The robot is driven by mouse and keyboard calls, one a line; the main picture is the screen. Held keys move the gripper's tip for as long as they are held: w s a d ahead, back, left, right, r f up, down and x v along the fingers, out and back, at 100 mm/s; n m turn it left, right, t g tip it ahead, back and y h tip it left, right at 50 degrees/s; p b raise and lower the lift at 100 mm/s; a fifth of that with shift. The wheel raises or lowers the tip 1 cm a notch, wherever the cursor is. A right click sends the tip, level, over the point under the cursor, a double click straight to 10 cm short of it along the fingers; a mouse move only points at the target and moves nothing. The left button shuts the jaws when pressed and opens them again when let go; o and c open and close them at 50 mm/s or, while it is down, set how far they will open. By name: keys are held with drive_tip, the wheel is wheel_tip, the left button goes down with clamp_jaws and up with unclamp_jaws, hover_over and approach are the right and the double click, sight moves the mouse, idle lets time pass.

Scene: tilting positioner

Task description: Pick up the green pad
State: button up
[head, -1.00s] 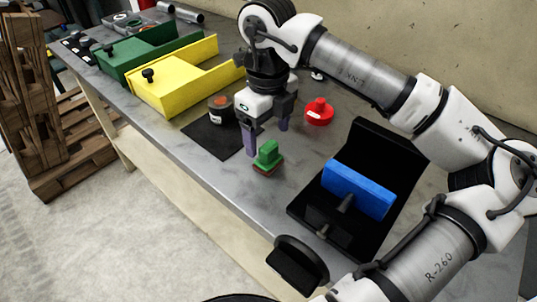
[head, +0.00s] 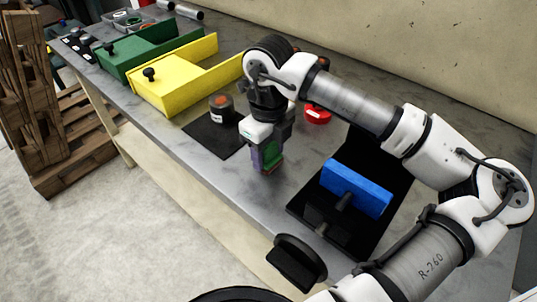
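The green pad (head: 271,154) is a small green block with a reddish underside, near the front edge of the grey workbench. It was in plain view; now my gripper (head: 268,156) partly hides it. My gripper points down over the pad, with a purple-grey finger at its left side. The other finger is mostly hidden, so I cannot tell whether the fingers press on the pad or stand apart from it. The pad appears to be on or very close to the bench top.
A black tilting fixture (head: 315,222) with a blue block (head: 356,188) stands to the right. A dark round container (head: 221,108) sits on a black mat (head: 207,137). A red knobbed item (head: 318,116) lies behind my gripper. Yellow (head: 178,92) and green (head: 135,62) bins stand left.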

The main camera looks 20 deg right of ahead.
drive_tip(key=c, duration=0.4)
drive_tip(key=shift+o, duration=0.2)
drive_tip(key=shift+r, duration=0.15)
wheel_tip(320, 180, up, 28)
drive_tip(key=p, duration=1.4)
drive_tip(key=shift+p, duration=0.3)
drive_tip(key=o, duration=0.5)
drive_tip(key=c, duration=0.4)
drive_tip(key=shift+o, duration=0.2)
drive_tip(key=shift+f, duration=0.25)
